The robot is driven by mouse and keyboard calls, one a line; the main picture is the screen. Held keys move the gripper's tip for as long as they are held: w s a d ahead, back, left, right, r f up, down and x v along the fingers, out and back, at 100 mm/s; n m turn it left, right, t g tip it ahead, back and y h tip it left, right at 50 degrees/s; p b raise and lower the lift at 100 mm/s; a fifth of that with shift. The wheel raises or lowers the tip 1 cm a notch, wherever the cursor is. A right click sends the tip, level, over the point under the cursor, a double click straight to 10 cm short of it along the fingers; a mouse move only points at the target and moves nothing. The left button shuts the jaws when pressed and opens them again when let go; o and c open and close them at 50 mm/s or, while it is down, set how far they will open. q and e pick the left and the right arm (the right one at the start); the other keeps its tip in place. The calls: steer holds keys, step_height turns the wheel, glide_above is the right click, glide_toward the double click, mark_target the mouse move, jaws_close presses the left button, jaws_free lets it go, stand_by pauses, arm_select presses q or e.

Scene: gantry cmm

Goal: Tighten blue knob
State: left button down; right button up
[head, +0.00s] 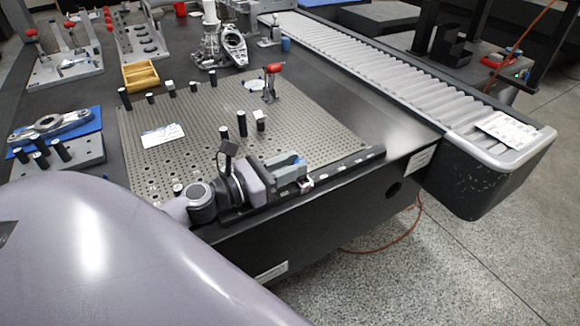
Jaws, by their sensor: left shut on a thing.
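My left gripper (303,178) is at the front edge of the perforated metal plate (300,128), low over the dark strip along that edge. Its grey-blue jaws point to the right and are shut. A small patch of blue, the blue knob (299,161), shows at the jaws; most of it is hidden by the gripper, so its exact seating cannot be told. My right gripper is not in view.
A yellow wooden tray (139,75) and metal castings (222,45) are behind. A ribbed grey conveyor (400,75) runs along the right. Dark table surface is clear right of the plate.

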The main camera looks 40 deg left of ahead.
arm_select(q)
steer(key=c, duration=0.9)
jaws_free()
steer(key=shift+a+r, duration=0.1)
steer(key=shift+a, duration=0.1)
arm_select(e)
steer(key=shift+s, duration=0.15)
